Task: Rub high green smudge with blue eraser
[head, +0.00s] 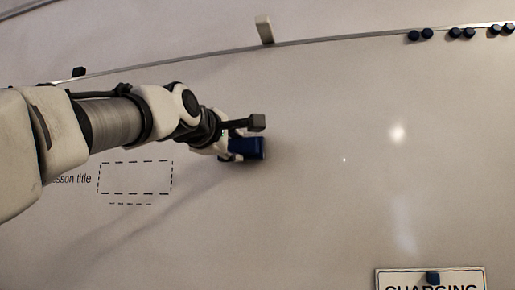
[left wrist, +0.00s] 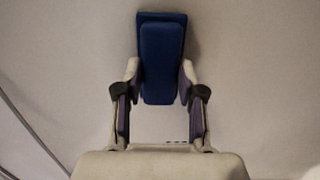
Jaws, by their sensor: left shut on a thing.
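The blue eraser (head: 248,148) is at the end of my left arm in the head view, up at the whiteboard (head: 330,180). My left gripper (left wrist: 160,90) is shut on the eraser, with one finger on each side of it in the left wrist view, where the eraser (left wrist: 161,55) points up the picture. I cannot tell whether the eraser touches the board. No green smudge shows in either view; the arm, gripper or eraser may hide it. My right gripper is not in view.
Several dark round magnets (head: 454,33) sit along the top rail at the right. A pale clip (head: 264,29) stands on the rail. A dashed box (head: 135,178) is printed below my arm. A "CHARGING" sign (head: 456,279) is at bottom right. The board right of the eraser is bare.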

